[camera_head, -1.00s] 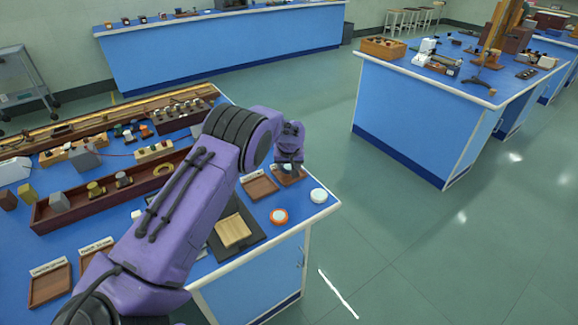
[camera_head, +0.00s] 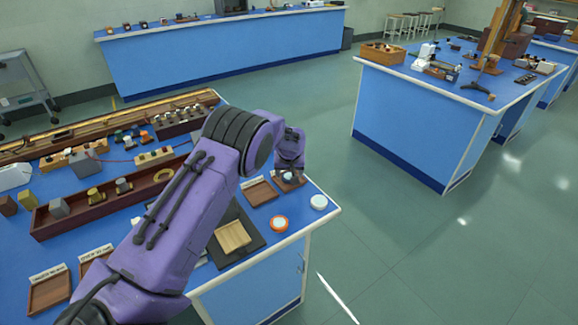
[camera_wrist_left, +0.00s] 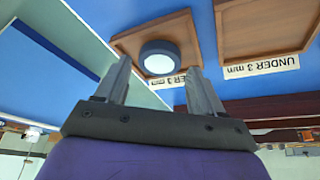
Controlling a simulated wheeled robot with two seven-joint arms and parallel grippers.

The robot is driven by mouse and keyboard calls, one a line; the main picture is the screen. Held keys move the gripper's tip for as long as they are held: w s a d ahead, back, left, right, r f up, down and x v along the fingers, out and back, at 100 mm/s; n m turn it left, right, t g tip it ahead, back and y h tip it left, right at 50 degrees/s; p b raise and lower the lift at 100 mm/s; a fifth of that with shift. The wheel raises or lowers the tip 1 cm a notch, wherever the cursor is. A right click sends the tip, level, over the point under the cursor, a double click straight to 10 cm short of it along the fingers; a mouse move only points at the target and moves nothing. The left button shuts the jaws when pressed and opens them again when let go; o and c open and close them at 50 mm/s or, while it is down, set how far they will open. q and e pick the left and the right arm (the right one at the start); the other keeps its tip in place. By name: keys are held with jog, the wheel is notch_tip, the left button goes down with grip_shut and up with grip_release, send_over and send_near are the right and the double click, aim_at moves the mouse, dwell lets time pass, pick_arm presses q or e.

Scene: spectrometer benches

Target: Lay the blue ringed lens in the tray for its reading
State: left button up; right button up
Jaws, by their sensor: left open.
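The blue ringed lens (camera_wrist_left: 159,57) has a pale round face and a dark blue rim. It appears to lie in a shallow brown wooden tray (camera_wrist_left: 178,22), close to the tray's labelled edge. My left gripper (camera_wrist_left: 158,66) is open, with its fingertips to either side of the lens in the picture; I see no clear contact. In the head view the lens (camera_head: 288,176) shows small beneath my left gripper (camera_head: 290,167), over the tray (camera_head: 301,182) near the bench's right end. My right gripper is not in view.
A second labelled tray (camera_head: 260,193) lies just left of it, empty. An orange ringed disc (camera_head: 279,224) and a white disc (camera_head: 318,202) stand near the bench edge. A wooden block (camera_head: 233,237) sits on a black mat. A long brown box (camera_head: 80,213) lies further left.

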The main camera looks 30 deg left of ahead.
pick_arm(q)
jog(key=b+v, duration=0.1)
jog(key=v, duration=0.9)
jog(key=shift+s, duration=0.1)
